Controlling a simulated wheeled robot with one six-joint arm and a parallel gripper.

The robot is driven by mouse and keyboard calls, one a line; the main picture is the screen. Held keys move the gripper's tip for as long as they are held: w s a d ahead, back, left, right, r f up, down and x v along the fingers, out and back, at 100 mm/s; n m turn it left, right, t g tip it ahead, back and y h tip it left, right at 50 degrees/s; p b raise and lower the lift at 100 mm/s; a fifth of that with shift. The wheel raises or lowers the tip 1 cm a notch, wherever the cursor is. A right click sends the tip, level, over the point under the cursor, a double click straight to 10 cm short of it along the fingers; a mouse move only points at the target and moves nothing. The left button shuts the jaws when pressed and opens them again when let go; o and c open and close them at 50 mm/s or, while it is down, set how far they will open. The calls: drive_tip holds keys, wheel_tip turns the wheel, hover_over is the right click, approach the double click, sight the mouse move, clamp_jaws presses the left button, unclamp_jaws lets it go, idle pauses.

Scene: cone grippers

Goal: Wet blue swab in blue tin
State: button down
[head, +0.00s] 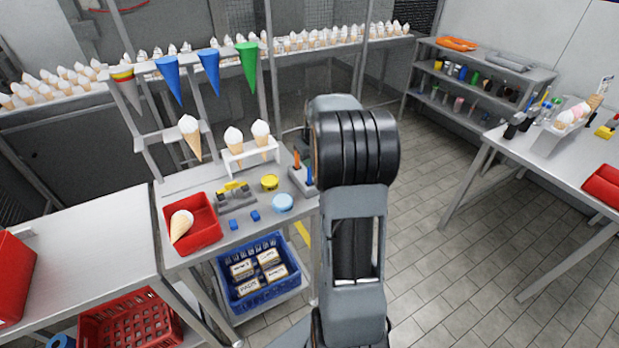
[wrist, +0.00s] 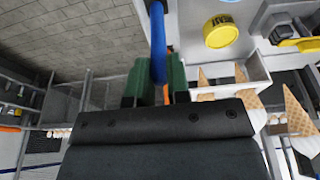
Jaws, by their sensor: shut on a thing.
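My gripper (wrist: 158,84) has green fingers and is shut on the blue swab (wrist: 158,45), a blue stick between them in the wrist view. In the head view my arm hides most of the gripper. There the blue swab (head: 309,175) stands upright at the small grey holder (head: 300,184), beside the orange swab (head: 297,159). Whether its lower end is clear of the holder I cannot tell. The blue tin (head: 282,203), light blue and round, sits on the worktable left of and nearer than the holder. It is not clearly visible in the wrist view.
A yellow tin (head: 269,182) stands behind the blue tin, and shows in the wrist view (wrist: 220,31). A white cone rack (head: 249,156) stands behind.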

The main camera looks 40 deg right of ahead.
drive_tip(key=shift+r, duration=0.15)
drive_tip(key=shift+r+p, duration=2.45)
drive_tip(key=shift+r, duration=0.9)
